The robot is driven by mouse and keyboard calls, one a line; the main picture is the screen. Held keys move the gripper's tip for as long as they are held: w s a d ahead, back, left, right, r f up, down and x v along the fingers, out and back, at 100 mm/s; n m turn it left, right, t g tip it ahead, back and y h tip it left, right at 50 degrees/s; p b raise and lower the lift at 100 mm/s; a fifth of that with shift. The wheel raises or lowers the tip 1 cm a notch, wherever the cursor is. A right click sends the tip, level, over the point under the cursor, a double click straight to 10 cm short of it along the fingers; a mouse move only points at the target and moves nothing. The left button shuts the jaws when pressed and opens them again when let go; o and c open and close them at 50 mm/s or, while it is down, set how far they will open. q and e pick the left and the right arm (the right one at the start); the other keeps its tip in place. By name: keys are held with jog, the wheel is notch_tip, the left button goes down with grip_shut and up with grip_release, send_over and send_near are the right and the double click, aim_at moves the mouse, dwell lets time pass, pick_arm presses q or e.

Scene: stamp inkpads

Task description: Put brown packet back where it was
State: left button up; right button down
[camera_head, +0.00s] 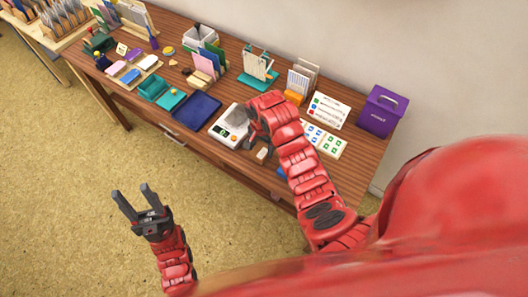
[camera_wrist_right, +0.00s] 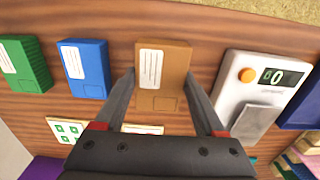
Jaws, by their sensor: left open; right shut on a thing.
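The brown packet (camera_wrist_right: 165,75), with a white label, is between the fingers of my right gripper (camera_wrist_right: 160,88) in the right wrist view. The gripper is shut on it. It lines up with a blue packet (camera_wrist_right: 92,85) and a green packet (camera_wrist_right: 36,80) on the table; whether it touches the wood I cannot tell. In the head view my right gripper (camera_head: 256,134) is beside the scale (camera_head: 228,127), and my arm covers much of that spot. My left gripper (camera_head: 139,206) is open and empty above the floor, away from the table.
The scale (camera_wrist_right: 262,92) reads 0 in the right wrist view, close beside the brown packet. A dark blue tray (camera_head: 197,111) lies left of the scale. Bare wood shows around the packets.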

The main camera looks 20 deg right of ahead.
aim_at(264, 145)
jog(key=shift+w+d+r, duration=0.15)
jog(key=shift+w+d, duration=0.35)
jog(key=shift+d, duration=0.05)
notch_tip(264, 145, down, 2)
jog(key=shift+f+p, duration=0.1)
jog(key=shift+p, duration=0.85)
jog(key=shift+f, duration=0.7)
